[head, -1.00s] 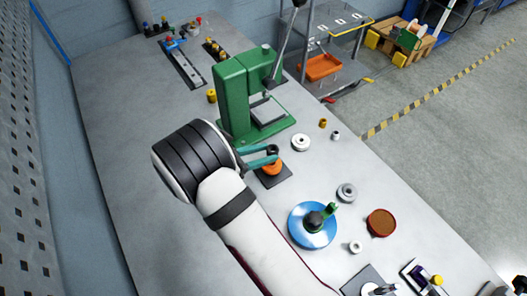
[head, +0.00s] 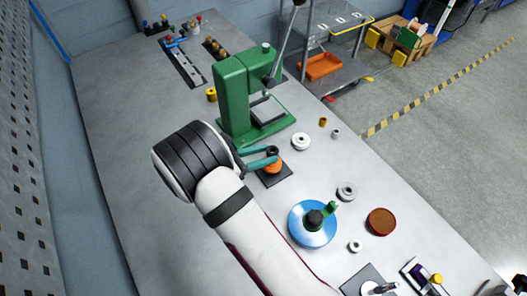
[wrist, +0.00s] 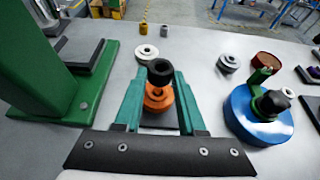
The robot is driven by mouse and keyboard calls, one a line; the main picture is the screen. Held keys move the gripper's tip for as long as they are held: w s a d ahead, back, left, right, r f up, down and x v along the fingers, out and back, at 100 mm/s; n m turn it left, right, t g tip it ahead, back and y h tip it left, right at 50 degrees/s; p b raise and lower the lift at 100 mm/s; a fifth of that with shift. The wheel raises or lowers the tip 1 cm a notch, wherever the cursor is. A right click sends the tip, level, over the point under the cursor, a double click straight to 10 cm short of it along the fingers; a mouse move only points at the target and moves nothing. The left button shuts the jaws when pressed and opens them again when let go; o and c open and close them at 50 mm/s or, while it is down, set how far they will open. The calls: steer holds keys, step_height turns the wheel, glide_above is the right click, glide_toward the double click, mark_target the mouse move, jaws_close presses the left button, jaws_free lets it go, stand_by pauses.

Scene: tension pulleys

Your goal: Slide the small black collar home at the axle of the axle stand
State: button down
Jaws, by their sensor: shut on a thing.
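The small black collar (wrist: 160,71) is held upright between the tips of my gripper (wrist: 160,78), whose two teal fingers are shut on it. The collar sits directly above the orange pulley (wrist: 158,98) on the axle stand (head: 282,178), which has a dark square base. In the head view, my gripper (head: 272,156) reaches over the stand from the left, and the pulley (head: 273,167) shows just below the fingers. The axle is hidden by the collar and fingers, so I cannot tell how far the collar is on it.
A green press (head: 245,95) stands close behind the stand. A white ring (head: 301,141) lies to the right. A blue disc (head: 312,225) with a green handle and a brown round dish (head: 381,221) are nearer the front.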

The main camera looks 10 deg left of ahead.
steer(key=shift+f, duration=1)
steer(key=shift+f, duration=0.15)
steer(key=shift+f, duration=0.55)
stand_by(0.5)
steer(key=shift+c, duration=2.1)
jaws_free()
steer(key=v, duration=1.5)
steer(key=shift+s+a, duration=0.3)
steer(key=shift+s, duration=0.05)
